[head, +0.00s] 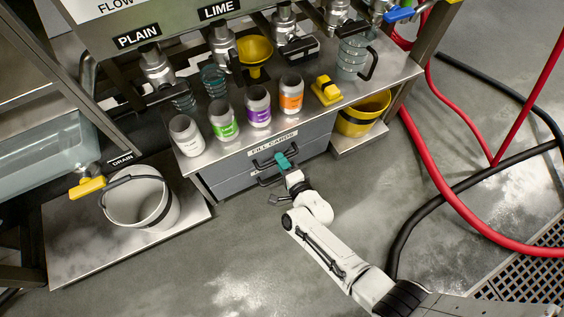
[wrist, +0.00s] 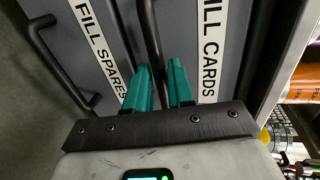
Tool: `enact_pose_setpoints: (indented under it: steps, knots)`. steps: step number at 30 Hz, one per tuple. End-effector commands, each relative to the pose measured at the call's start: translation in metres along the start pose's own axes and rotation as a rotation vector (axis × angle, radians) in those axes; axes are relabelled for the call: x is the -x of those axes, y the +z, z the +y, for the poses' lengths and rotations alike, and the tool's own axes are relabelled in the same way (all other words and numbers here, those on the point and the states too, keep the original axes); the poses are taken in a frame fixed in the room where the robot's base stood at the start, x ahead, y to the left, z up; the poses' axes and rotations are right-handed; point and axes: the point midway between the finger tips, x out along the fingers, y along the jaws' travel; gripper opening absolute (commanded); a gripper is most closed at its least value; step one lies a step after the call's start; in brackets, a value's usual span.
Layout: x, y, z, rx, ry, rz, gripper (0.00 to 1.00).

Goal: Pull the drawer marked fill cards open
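The fill cards drawer is the upper grey drawer (head: 313,139) under the steel counter in the head view. Its white label (head: 273,143) reads FILL CARDS, and the label (wrist: 211,50) also shows in the wrist view. The drawer looks closed. Its dark bar handle (wrist: 151,30) runs down between my teal fingers in the wrist view. My gripper (head: 284,160) is at this handle, and it also shows in the wrist view (wrist: 161,85). The fingers partly hide the bar.
The fill spares drawer (head: 232,184) lies just below, with its own handle (wrist: 60,65). Several jars, including a green-labelled one (head: 223,120), stand on the counter above. A white bucket (head: 135,203) is left, a yellow bucket (head: 356,124) right. Hoses (head: 430,190) cross the right floor.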

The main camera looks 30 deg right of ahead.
Motion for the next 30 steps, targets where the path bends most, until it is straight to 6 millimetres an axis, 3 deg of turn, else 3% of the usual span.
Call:
enact_pose_setpoints:
  steps: [7, 23, 30]
  knots:
    - [0.0, 0.0, 0.0, 0.0, 0.0, 0.0, 0.0]
    - [0.002, 0.0, 0.001, 0.0, 0.001, 0.0, 0.0]
    - [0.027, 0.0, 0.005, 0.001, 0.004, -0.001, 0.0]
